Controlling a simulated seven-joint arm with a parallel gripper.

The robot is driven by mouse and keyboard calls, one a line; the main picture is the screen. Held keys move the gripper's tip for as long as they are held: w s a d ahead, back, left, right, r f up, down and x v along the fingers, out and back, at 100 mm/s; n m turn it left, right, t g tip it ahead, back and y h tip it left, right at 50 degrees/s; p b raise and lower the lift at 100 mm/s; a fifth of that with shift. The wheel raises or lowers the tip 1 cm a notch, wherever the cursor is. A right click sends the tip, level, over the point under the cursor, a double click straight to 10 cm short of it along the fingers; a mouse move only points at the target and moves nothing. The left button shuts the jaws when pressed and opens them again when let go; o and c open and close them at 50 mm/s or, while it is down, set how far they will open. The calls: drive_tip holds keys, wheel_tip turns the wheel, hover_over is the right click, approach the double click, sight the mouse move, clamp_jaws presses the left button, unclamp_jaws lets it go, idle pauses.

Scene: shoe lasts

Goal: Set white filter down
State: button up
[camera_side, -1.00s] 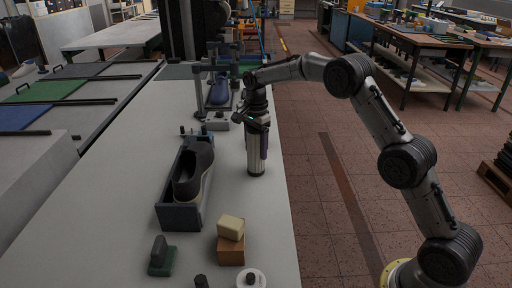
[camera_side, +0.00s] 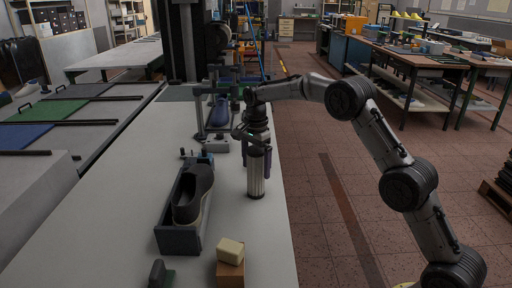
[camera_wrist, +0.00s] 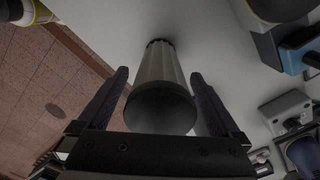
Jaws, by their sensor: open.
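The white filter (camera_side: 256,183) is a pale ribbed cylinder standing upright on the light grey table (camera_side: 130,225), near its right edge. In the wrist view the filter (camera_wrist: 160,68) shows its dark round end toward me and its ribbed side beyond. My gripper (camera_side: 257,164) points down over its upper part. In the wrist view my gripper (camera_wrist: 160,82) is open, with one dark finger on each side of the filter and a visible gap on both sides.
A dark shoe last (camera_side: 191,191) sits in a dark open box (camera_side: 180,240) to the left. A cream block (camera_side: 231,251) rests on a brown block (camera_side: 230,274) in front. A stand with a blue last (camera_side: 219,110) is behind. The floor lies beyond the right edge.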

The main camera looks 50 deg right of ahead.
sight(256, 149)
wheel_tip(256, 149, up, 9)
drive_tip(key=shift+r, duration=0.2)
drive_tip(key=shift+s+r, duration=0.1)
drive_tip(key=shift+r, duration=0.45)
drive_tip(key=s+a+r+n+t, duration=0.2)
drive_tip(key=s+r+n, duration=0.3)
drive_tip(key=s, duration=0.5)
drive_tip(key=s+a+r+n+t, duration=0.1)
drive_tip(key=s+a+r+n, duration=0.3)
drive_tip(key=s, duration=0.6)
drive_tip(key=s+f+n+t, duration=0.1)
drive_tip(key=s+f+n, duration=0.3)
drive_tip(key=s, duration=0.5)
drive_tip(key=s+f+n+t, duration=0.1)
drive_tip(key=s+f+n, duration=0.3)
drive_tip(key=s, duration=0.6)
drive_tip(key=shift+a+n+t, duration=0.3)
drive_tip(key=shift+a+n, duration=0.05)
drive_tip(key=shift+n, duration=0.15)
